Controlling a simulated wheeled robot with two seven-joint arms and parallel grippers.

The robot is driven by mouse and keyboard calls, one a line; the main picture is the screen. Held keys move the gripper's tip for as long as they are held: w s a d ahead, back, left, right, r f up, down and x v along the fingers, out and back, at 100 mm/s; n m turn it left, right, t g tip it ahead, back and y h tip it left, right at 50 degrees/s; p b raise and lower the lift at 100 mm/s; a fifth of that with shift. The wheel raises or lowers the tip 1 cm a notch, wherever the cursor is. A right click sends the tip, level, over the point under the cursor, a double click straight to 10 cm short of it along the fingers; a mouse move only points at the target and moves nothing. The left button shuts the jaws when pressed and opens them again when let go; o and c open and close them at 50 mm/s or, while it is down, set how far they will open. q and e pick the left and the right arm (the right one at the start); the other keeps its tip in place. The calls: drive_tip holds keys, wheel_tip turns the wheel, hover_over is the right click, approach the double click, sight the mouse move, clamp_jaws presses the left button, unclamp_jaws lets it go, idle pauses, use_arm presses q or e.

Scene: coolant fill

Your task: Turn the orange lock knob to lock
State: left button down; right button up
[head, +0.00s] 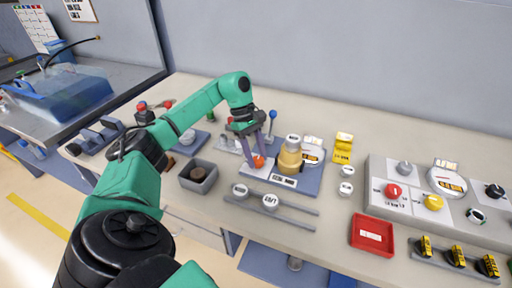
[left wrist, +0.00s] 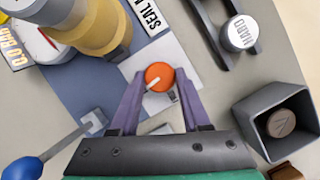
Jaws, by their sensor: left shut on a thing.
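The orange lock knob (head: 258,161) sits on the blue-grey base plate (head: 312,180), left of a tan and yellow cylinder (head: 290,157). In the left wrist view the orange knob (left wrist: 159,76) is round, with a pale pointer line running to its lower left. My left gripper (head: 254,152) comes down on the knob from above. In the left wrist view its two purple fingers (left wrist: 159,84) stand on either side of the knob, shut on it. The knob's underside is hidden. My right gripper is not in view.
A blue-tipped lever (head: 272,115) stands behind the plate. A grey bin (head: 198,177) is to the left, and a rail with white caps (head: 270,202) lies in front. A red tray (head: 372,235) and control panel (head: 432,200) are to the right.

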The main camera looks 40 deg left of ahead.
use_arm(q)
drive_tip(key=shift+w+r+m, duration=0.1)
drive_tip(key=shift+m, duration=0.5)
drive_tip(key=shift+g, duration=0.3)
drive_tip(key=shift+c, duration=1.9)
unclamp_jaws()
drive_tip(key=p+v, duration=0.4)
drive_tip(key=v, duration=1)
drive_tip(key=shift+r, duration=0.3)
